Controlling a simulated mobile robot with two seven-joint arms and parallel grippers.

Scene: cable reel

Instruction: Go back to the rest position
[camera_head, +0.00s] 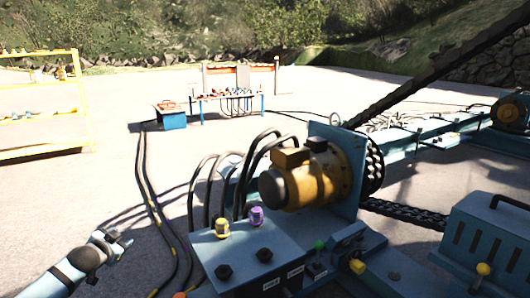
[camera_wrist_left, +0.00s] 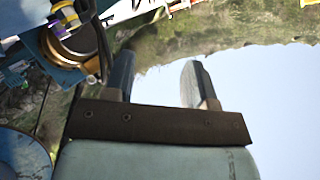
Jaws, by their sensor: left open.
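My left gripper (camera_head: 119,238) is at the lower left of the head view, in the air left of the blue control box. In the left wrist view its two fingers (camera_wrist_left: 160,82) stand apart with nothing between them, and sky and hillside show behind. The blue control box (camera_head: 262,262) carries a yellow plug (camera_head: 222,228) and a purple plug (camera_head: 256,216) on top. My left gripper is apart from these. My right gripper is not in view.
A yellow motor (camera_head: 305,178) on a blue plate stands behind the control box. Black cables (camera_head: 150,205) run across the ground. A yellow rack (camera_head: 78,100) stands at the left. A blue table (camera_head: 227,97) stands farther back. Open paving lies between them.

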